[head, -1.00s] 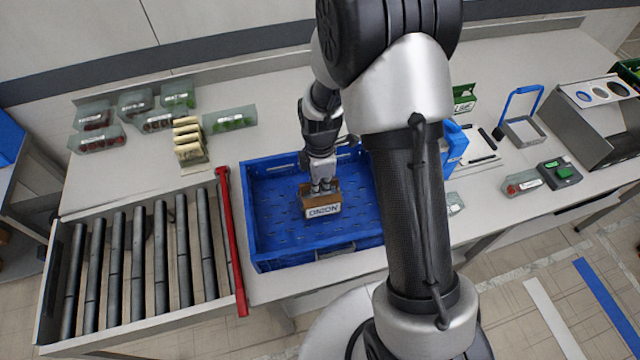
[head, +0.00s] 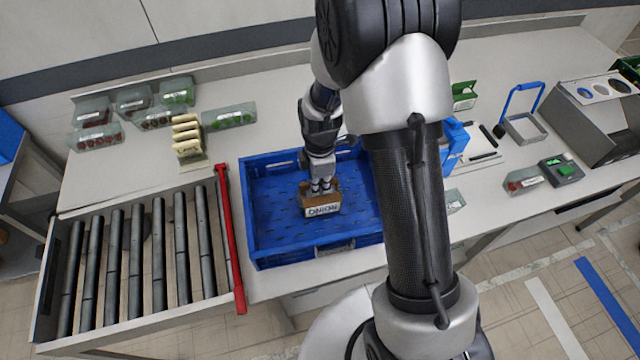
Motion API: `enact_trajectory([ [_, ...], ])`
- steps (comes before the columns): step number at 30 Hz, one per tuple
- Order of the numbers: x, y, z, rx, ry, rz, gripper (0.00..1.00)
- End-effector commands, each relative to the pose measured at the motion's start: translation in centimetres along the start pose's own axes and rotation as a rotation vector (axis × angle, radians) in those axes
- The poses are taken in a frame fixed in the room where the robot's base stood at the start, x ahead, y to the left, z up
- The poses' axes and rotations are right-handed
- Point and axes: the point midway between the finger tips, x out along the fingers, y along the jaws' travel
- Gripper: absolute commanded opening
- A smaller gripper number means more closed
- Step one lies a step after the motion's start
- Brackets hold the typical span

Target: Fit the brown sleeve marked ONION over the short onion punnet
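I cannot make out the short onion punnet; anything inside or under the sleeve is hidden. Whether the sleeve touches the crate floor is unclear.
A red bar (head: 229,240) separates the crate from the roller conveyor (head: 135,260). Several filled punnets and a cream rack (head: 188,140) stand at back left. My arm covers the crate's right side. The visible crate floor around the sleeve is clear.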

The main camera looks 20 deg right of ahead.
Motion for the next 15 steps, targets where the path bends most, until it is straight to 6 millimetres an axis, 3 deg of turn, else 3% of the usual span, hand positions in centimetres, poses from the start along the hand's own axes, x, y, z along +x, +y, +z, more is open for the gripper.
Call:
enact_trajectory([
  [1,0.85,-0.75,0.04,0.000,-0.001,-0.019,0.09],
  [9,0.88,-0.79,0.04,0.000,-0.001,-0.021,0.27],
  [15,0.84,-0.80,0.04,0.000,-0.001,-0.022,0.28],
])
